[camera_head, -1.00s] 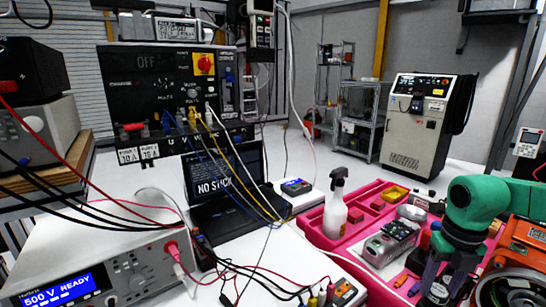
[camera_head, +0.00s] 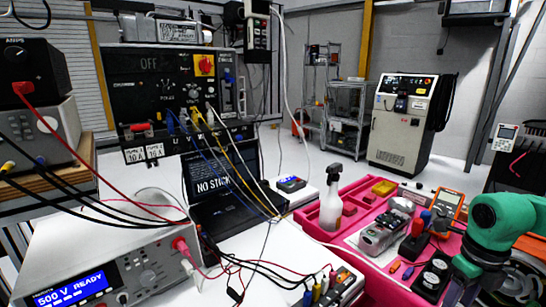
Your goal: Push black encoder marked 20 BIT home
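I cannot read a 20 BIT mark on anything in view. A silver motor-like body (camera_head: 385,232) lies in the pink tray (camera_head: 352,257) at right. A small black block (camera_head: 413,248) stands just right of it. A black part with pale round spots (camera_head: 434,275) lies nearer the front; I cannot tell which is the encoder. My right arm, green, comes in from the right edge. Its gripper (camera_head: 458,290) is only partly seen at the bottom, just right of the spotted black part, and its opening is hidden. My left gripper is not in view.
A white spray bottle (camera_head: 331,207) stands in the tray's left part. An orange multimeter (camera_head: 449,203) is at the back right. A laptop (camera_head: 228,200), a bench supply (camera_head: 110,265) and loose cables crowd the left and middle. A steel shelf and cabinet stand behind.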

